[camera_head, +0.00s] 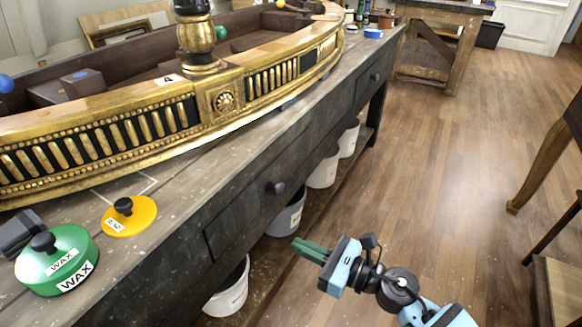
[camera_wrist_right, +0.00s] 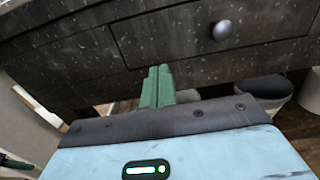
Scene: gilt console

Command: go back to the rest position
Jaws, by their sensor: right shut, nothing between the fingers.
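My right gripper (camera_head: 311,250) is shut and empty, its green fingers together. It hangs in front of the workbench (camera_head: 240,215), below the top edge and apart from it. In the right wrist view the shut fingers (camera_wrist_right: 158,87) point towards the dark drawer front (camera_wrist_right: 190,45) with its round knob (camera_wrist_right: 222,30).
On the bench are a gilt console (camera_head: 110,135), a green wax tin (camera_head: 57,262) and a yellow lid (camera_head: 129,216). White buckets (camera_head: 228,290) stand under the bench. The wooden floor (camera_head: 450,170) to the right is clear; a wooden table leg (camera_head: 545,160) stands beyond.

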